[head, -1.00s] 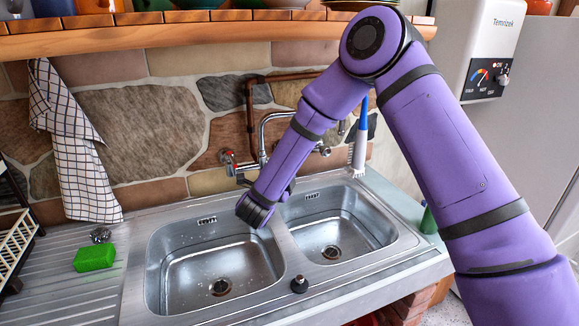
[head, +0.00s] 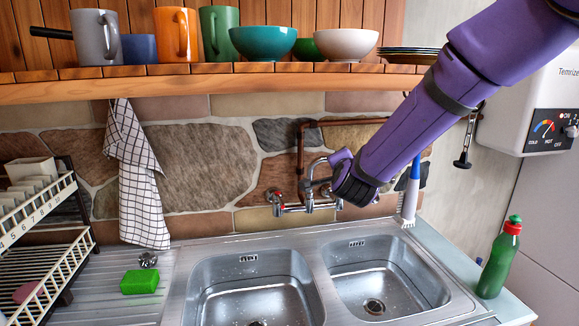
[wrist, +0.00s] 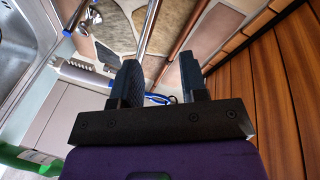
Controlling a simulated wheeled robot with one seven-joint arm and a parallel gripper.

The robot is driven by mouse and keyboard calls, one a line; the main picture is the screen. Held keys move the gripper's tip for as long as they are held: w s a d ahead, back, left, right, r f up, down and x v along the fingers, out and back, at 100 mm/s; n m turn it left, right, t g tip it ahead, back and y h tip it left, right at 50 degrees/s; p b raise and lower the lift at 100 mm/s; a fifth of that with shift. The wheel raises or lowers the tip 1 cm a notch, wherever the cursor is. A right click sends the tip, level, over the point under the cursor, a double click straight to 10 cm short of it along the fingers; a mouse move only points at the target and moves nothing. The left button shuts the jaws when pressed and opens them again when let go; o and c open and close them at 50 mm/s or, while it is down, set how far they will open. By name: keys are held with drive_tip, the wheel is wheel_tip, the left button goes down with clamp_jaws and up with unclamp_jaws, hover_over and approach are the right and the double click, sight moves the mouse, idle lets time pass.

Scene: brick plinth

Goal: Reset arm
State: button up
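My purple arm comes in from the upper right of the head view. Its wrist end hangs in front of the tap (head: 310,200), above the back edge of the sink (head: 322,262). The fingers are hidden behind the wrist there. In the wrist view, the two dark fingers of my gripper (wrist: 160,78) stand apart with a gap between them. Nothing is held between them. The wall, pipes and wooden shelf boards (wrist: 265,90) show beyond the fingers.
The shelf (head: 200,88) above carries mugs, bowls and plates (head: 410,55). A green bottle (head: 500,258) and a brush (head: 409,190) stand right. A green sponge (head: 140,281), checked towel (head: 135,175) and dish rack (head: 50,240) are left. The water heater (head: 550,105) is at right.

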drive_tip(key=s+d+r+n+g+y, duration=0.2)
drive_tip(key=s+d+r+n, duration=0.15)
drive_tip(key=s, duration=0.45)
drive_tip(key=s+d+r+n+g+y, duration=0.1)
drive_tip(key=s+d+r+n+g, duration=0.3)
drive_tip(key=s, duration=0.3)
drive_tip(key=s+d+n+g+h, duration=0.1)
drive_tip(key=s+d, duration=0.3)
drive_tip(key=s, duration=0.8)
drive_tip(key=s+d+f+n+g+h, duration=0.1)
drive_tip(key=s+d+n+g, duration=0.3)
drive_tip(key=s, duration=0.8)
drive_tip(key=shift+s+d+f, duration=0.2)
drive_tip(key=shift+s+d, duration=0.1)
drive_tip(key=shift+d, duration=0.35)
